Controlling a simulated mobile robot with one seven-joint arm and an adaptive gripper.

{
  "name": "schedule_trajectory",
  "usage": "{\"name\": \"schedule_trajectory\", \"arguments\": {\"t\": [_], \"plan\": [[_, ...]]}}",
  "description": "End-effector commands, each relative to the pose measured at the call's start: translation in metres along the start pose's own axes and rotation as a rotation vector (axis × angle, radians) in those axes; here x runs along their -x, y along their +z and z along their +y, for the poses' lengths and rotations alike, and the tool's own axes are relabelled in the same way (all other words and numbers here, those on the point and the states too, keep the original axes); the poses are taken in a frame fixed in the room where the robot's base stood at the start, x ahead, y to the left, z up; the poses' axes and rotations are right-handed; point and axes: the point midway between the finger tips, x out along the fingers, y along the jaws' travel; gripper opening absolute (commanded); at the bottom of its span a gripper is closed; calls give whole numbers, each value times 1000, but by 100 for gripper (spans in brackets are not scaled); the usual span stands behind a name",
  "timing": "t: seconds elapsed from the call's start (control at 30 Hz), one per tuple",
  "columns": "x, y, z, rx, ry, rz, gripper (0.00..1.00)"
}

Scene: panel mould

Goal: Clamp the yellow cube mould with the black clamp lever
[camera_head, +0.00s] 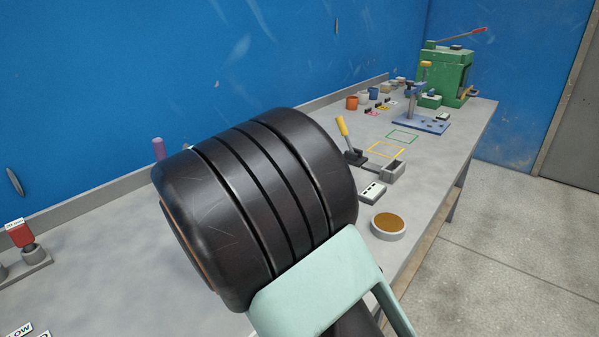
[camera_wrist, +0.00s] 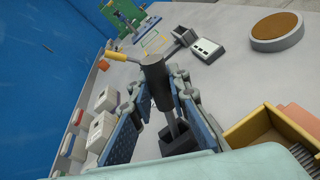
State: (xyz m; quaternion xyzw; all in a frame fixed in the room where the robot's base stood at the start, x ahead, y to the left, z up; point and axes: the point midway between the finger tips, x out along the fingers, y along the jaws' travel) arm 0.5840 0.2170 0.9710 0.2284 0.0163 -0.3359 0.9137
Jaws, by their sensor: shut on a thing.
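My gripper (camera_wrist: 161,112) shows in the wrist view, its blue-padded fingers shut on a dark grey rod-like tool (camera_wrist: 156,85) with a blocky dark foot. I cannot tell whether the foot touches the table. Beyond it, a yellow handle (camera_wrist: 115,55) shows, its base hidden behind the tool. In the head view, this yellow handle (camera_head: 342,126) tilts up from a black clamp base (camera_head: 355,158). A grey open box (camera_head: 394,173), perhaps the mould, stands right beside the clamp. It also shows in the wrist view (camera_wrist: 185,38). My arm hides my gripper in the head view.
A small white scale (camera_head: 372,193) and a white-rimmed brown dish (camera_head: 388,226) lie nearer. A yellow outline (camera_head: 386,150) marks the table behind the box. A yellow bin (camera_wrist: 262,133) stands right of my gripper; white boxes (camera_wrist: 100,130) stand left. A green press (camera_head: 446,75) is far back.

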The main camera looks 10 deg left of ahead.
Motion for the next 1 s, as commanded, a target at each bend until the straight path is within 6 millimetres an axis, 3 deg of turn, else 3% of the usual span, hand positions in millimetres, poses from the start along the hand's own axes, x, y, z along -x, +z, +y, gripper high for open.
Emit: {"name": "schedule_trajectory", "arguments": {"t": [0.77, 0.8, 1.0], "plan": [[-2, -2, -12, -110, 9, 23, 0], [-2, -2, -12, -110, 9, 23, 17], [-2, -1, -12, -109, 10, 23, 34]]}}
